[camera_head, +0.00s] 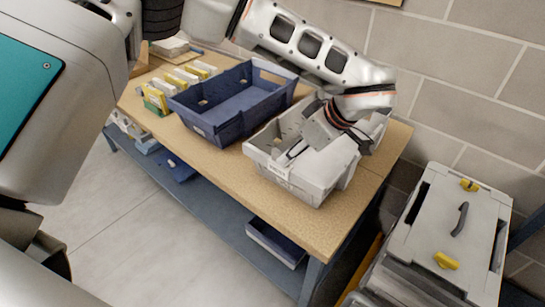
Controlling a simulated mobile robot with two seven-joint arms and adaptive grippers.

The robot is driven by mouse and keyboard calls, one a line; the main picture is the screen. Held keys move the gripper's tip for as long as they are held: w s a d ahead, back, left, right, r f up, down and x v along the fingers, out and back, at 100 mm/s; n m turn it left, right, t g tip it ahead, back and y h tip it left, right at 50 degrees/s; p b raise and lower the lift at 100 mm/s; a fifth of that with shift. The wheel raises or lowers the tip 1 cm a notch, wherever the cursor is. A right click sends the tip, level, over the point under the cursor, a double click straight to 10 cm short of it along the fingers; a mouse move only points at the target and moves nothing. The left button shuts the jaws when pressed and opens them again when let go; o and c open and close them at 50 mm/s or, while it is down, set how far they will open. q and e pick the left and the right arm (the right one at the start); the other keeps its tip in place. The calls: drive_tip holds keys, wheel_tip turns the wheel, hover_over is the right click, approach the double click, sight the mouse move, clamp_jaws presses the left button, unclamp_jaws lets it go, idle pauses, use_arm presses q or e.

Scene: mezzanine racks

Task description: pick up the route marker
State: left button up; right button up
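I cannot make out a route marker for certain in this view. My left gripper (291,151) is at the grey bin (326,191) on the wooden bench. Its arm comes in from the upper left, and its dark fingers reach down over the bin's inside. The hand and the bin wall hide much of the bin's contents. I cannot tell whether the fingers are open or shut, or whether they hold anything. My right gripper is not in view.
An open blue bin (210,126) stands left of the grey one on the bench (217,162). Several white and yellow pieces (183,76) stand in a row at the bench's left. A grey case (441,212) with yellow latches is at the right. A brick wall is behind.

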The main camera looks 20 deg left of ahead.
use_arm(q)
drive_tip(key=shift+w+a, duration=0.15)
drive_tip(key=shift+a, duration=0.25)
drive_tip(key=shift+a+f, duration=0.1)
drive_tip(key=shift+a, duration=0.1)
drive_tip(key=shift+x, duration=1.2)
drive_tip(key=x, duration=0.2)
drive_tip(key=p+x, duration=0.1)
drive_tip(key=x, duration=0.1)
drive_tip(key=shift+w+d+f, duration=0.15)
drive_tip(key=shift+w+f, duration=0.15)
drive_tip(key=shift+f, duration=0.2)
clamp_jaws()
